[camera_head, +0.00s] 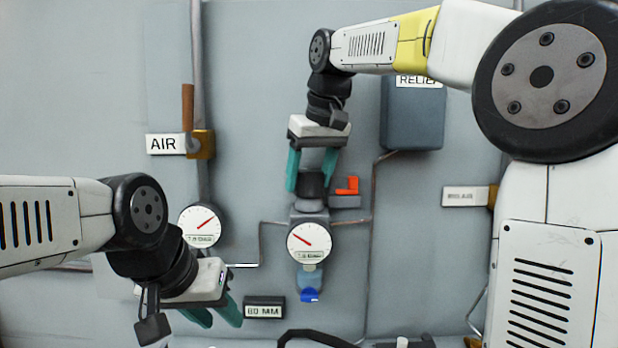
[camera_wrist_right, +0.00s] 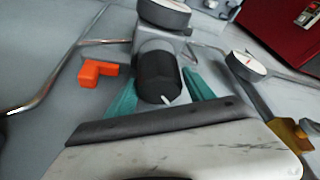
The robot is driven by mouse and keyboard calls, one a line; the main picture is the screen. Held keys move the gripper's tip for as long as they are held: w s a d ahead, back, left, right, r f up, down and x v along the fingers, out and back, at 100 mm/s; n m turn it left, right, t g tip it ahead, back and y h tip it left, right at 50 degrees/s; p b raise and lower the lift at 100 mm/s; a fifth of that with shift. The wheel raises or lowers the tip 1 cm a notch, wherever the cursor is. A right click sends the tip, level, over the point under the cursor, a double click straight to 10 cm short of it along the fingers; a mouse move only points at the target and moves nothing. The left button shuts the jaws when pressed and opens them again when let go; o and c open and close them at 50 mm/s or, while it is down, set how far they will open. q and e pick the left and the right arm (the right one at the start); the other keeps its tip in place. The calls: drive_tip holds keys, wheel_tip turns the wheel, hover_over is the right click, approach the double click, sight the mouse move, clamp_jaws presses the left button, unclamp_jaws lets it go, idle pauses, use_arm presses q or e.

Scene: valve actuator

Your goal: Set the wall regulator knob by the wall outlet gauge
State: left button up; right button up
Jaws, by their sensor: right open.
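The dark regulator knob (camera_head: 311,184) sits on the grey regulator body on the wall. In the right wrist view the black knob (camera_wrist_right: 157,77) has a white mark near its end. My right gripper (camera_head: 309,186) is open, with its teal fingers on either side of the knob; I cannot tell whether they touch it. The round white gauge (camera_head: 309,243) just below the knob has a red needle pointing to the upper left; its small print is unreadable. My left gripper (camera_head: 222,322) is at the lower left, pointing down, fingers apart and empty, away from the knob.
Another gauge (camera_head: 200,226) stands left, its needle toward the upper right. An orange-red bracket-shaped piece (camera_head: 347,186) is close right of the knob.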

drive_tip(key=c, duration=1.1)
drive_tip(key=shift+m, duration=0.3)
drive_tip(key=m+h, duration=0.1)
drive_tip(key=m, duration=0.1)
drive_tip(key=m+h, duration=0.1)
drive_tip(key=m, duration=0.2)
drive_tip(key=shift+m+t, duration=0.3)
drive_tip(key=m+h, duration=0.1)
drive_tip(key=m, duration=0.2)
drive_tip(key=m+h, duration=0.1)
drive_tip(key=m, duration=0.1)
drive_tip(key=shift+d+m+h, duration=0.1)
drive_tip(key=shift+m+h, duration=0.2)
drive_tip(key=shift+m, duration=0.1)
drive_tip(key=shift+g, duration=0.4)
drive_tip(key=o, duration=1.1)
